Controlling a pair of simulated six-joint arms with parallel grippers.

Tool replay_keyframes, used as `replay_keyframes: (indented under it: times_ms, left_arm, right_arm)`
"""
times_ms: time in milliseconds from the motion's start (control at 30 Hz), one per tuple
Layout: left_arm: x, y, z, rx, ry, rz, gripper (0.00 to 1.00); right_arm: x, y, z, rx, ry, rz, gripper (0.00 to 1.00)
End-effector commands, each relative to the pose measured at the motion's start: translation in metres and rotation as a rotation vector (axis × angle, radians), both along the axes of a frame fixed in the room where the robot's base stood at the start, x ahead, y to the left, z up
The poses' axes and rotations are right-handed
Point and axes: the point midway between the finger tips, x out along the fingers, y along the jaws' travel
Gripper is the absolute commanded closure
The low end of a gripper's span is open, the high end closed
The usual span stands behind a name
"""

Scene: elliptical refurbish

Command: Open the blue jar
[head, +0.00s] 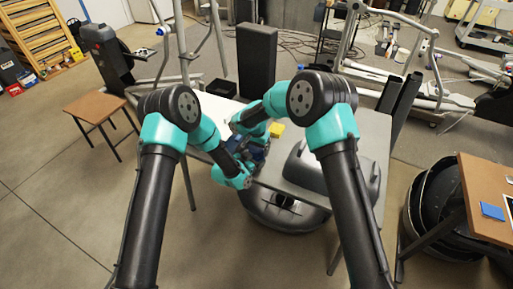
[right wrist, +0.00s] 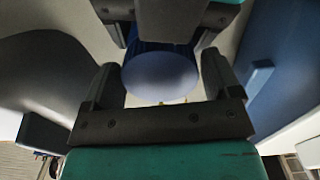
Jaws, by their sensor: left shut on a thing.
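The blue jar (right wrist: 160,78) shows end-on in the right wrist view, with a smooth round blue-grey end facing my right gripper and a darker blue side behind it. My left gripper (right wrist: 168,22) is shut on its far part, at the top of that view. My right gripper (right wrist: 162,85) is open, with one finger on each side of the jar's round end; a narrow gap seems to show beside it. In the head view, my left gripper (head: 254,168) and right gripper (head: 248,140) meet near the table's left part, and they mostly hide the jar.
A yellow block (head: 277,129) lies on the table (head: 372,135) just beyond the grippers. A large grey rounded case (head: 305,168) stands close on the right. A tall dark box (head: 257,60) rises behind. A large blue surface (right wrist: 300,60) is at right in the wrist view.

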Motion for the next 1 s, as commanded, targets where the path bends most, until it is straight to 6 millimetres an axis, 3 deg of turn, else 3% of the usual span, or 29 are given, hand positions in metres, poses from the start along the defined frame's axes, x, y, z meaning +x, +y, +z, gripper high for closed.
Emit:
replay_keyframes:
  times_ms: [67, 400, 1000]
  left_arm:
    - [0.0001, 0.0001, 0.0, 0.0, 0.0, 0.0, 0.92]
    - [0.0, 0.0, -0.0001, 0.0, 0.0, 0.0, 0.92]
    - [0.0, 0.0, 0.0, 0.0, 0.0, 0.0, 0.92]
  right_arm:
    - [0.0, 0.0, 0.0001, 0.0, 0.0, 0.0, 0.25]
    - [0.0, 0.0, 0.0003, 0.0, 0.0, 0.0, 0.57]
    - [0.0001, 0.0, 0.0006, -0.001, -0.001, 0.291, 0.57]
